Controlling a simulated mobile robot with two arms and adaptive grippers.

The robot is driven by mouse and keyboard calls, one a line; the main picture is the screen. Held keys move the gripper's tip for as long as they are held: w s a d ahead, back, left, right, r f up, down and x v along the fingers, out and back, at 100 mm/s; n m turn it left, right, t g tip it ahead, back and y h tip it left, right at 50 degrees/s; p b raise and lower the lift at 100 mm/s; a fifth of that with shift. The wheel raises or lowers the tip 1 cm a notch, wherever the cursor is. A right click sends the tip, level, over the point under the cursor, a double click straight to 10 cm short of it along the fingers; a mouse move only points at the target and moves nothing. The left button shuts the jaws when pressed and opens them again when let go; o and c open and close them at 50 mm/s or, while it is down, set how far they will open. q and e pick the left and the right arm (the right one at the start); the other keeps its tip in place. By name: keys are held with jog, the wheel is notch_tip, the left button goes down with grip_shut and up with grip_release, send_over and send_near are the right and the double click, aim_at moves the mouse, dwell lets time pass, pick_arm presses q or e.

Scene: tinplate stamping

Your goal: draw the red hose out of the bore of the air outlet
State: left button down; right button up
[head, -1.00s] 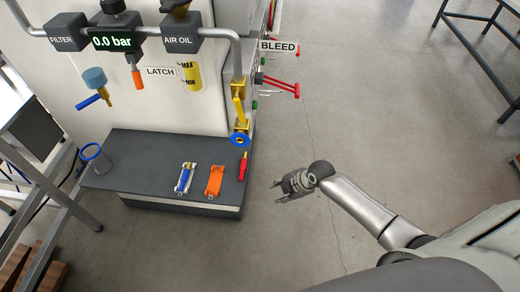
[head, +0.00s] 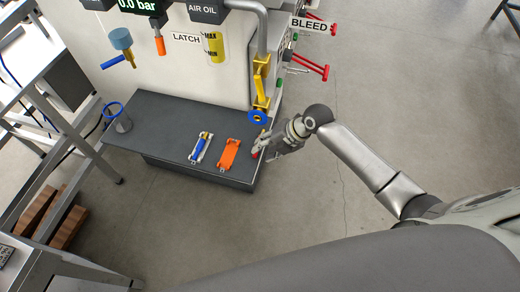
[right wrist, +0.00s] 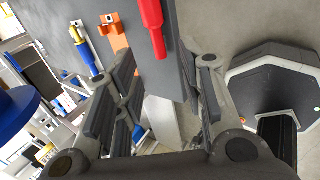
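A short red hose piece (head: 255,154) is at the right end of the dark shelf, below and apart from the blue ring (head: 258,117) under the yellow valve. My right gripper (head: 264,147) is beside it and partly hides it. There my right gripper (right wrist: 168,85) is open and empty. Whether the hose sits in a bore cannot be told. My left gripper is not in view.
Red levers (head: 312,68) jut out at the panel's right side. The floor right of the shelf is clear.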

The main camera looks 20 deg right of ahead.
aim_at(256, 155)
jog(key=shift+x, duration=2.1)
jog(key=shift+c, duration=0.3)
